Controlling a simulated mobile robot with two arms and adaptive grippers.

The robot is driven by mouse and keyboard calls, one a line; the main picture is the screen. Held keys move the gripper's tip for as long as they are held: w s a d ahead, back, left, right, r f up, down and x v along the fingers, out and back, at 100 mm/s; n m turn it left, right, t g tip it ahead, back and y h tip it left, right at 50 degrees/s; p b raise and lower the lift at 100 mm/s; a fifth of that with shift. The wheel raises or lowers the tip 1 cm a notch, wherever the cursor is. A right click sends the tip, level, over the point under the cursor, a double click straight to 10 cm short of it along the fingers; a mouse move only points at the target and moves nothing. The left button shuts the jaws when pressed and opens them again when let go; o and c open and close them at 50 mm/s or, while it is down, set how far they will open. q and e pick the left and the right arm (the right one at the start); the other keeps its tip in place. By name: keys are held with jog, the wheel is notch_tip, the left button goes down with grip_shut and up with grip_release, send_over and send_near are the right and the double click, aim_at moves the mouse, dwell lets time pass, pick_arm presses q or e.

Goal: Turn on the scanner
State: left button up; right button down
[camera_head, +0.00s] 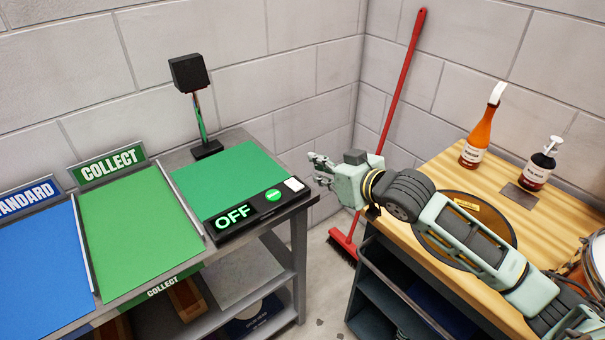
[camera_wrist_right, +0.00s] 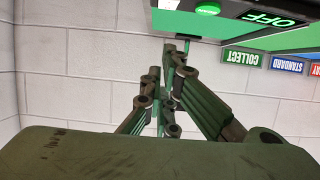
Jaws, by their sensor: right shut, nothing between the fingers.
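The scanner (camera_head: 193,75) is a black box head on a thin post, standing behind a green pad (camera_head: 228,180) at the bench's right end. A black control strip (camera_head: 258,212) along the pad's front edge shows "OFF" in green letters, with a round green button (camera_head: 273,195) and a white switch (camera_head: 294,184) at its right end. My right gripper (camera_head: 318,170) is shut and empty, in the air just right of the white switch, apart from it. In the right wrist view the gripper (camera_wrist_right: 168,92) shows with "OFF" upside down above it. My left gripper is not in view.
Green "COLLECT" (camera_head: 135,220) and blue "STANDARD" (camera_head: 38,265) mats lie left of the scanner pad. A wooden-topped cart (camera_head: 440,170) stands at right with an orange bottle (camera_head: 478,135) and a dark pump bottle (camera_head: 540,165). A red broom (camera_head: 400,85) leans in the corner.

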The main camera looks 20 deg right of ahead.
jog(key=p, duration=0.1)
send_over(294, 184)
jog(key=s+d, duration=0.1)
jog(key=s, duration=0.1)
notch_tip(294, 184, down, 3)
jog(key=shift+s+d+r, duration=0.15)
jog(key=shift+r, duration=0.05)
notch_tip(294, 184, down, 3)
jog(key=shift+s+r+p, duration=0.1)
jog(key=shift+r+p, duration=0.05)
jog(key=shift+p, duration=0.35)
jog(key=shift+s+d+f, duration=0.1)
jog(key=shift+f, duration=0.7)
jog(key=shift+s+d+f, duration=0.1)
jog(key=shift+s+f, duration=0.2)
jog(key=shift+f, duration=0.3)
jog(key=shift+r, duration=0.15)
jog(key=shift+w, duration=0.1)
